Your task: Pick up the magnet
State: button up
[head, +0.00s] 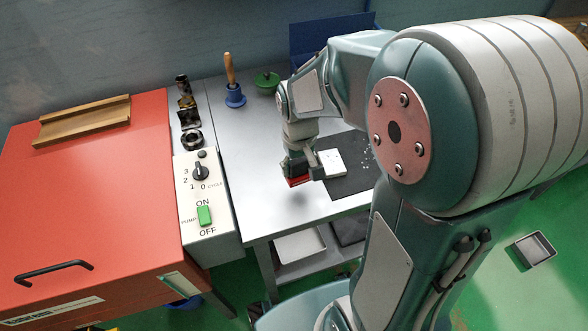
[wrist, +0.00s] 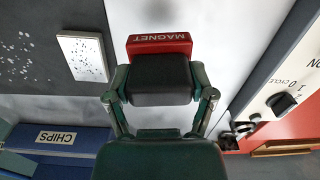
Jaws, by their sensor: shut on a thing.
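The magnet (wrist: 160,43) is a red block with white lettering that reads MAGNET. In the wrist view it sits at the fingertips of my gripper (wrist: 160,75), which is shut on it. In the head view the magnet (head: 298,181) shows as a small red piece under my gripper (head: 297,166), over the grey cart top. A shadow lies on the metal below it, and the magnet looks raised a little above the surface. Part of the magnet is hidden by the gripper.
A white block (head: 332,163) with dark specks lies on a dark mat (head: 350,180) beside the gripper. A blue CHIPS bin (head: 315,36) stands at the back. A blue bell-shaped tool (head: 234,94) and a green knobbed piece (head: 267,82) stand at the back left. A red machine (head: 90,190) with a control panel (head: 205,215) borders the left.

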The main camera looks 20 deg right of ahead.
jog(key=s+d+r, duration=0.3)
jog(key=s+r, duration=0.5)
jog(key=s, duration=0.4)
jog(key=shift+d, duration=0.35)
jog(key=shift+r, duration=0.1)
jog(key=o, duration=0.8)
jog(key=c, duration=0.5)
jog(key=shift+w, duration=0.1)
